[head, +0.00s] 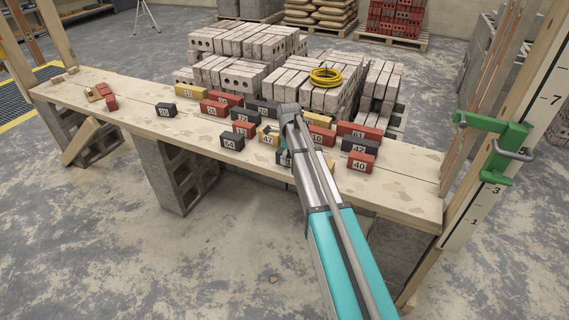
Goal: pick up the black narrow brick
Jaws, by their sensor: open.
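Several black bricks stand among the numbered bricks on the plank bench in the head view. One black brick (166,109) stands apart toward the left. Another black brick (232,141) is near the front edge, left of my arm. A third black brick (361,145) sits between red bricks on the right. A dark brick also shows at the back, just left of my wrist. I cannot tell which one is the narrow one. My gripper (284,157) is open, low over the front of the bench and mostly hidden by my arm. Whether a brick lies between its fingers is hidden.
Red bricks (362,162) and yellow bricks (184,75) crowd around the black ones. The bench (400,196) is clear at its right end. A green clamp (495,147) grips the post there. Stacked grey blocks (225,78) with a yellow coil stand behind.

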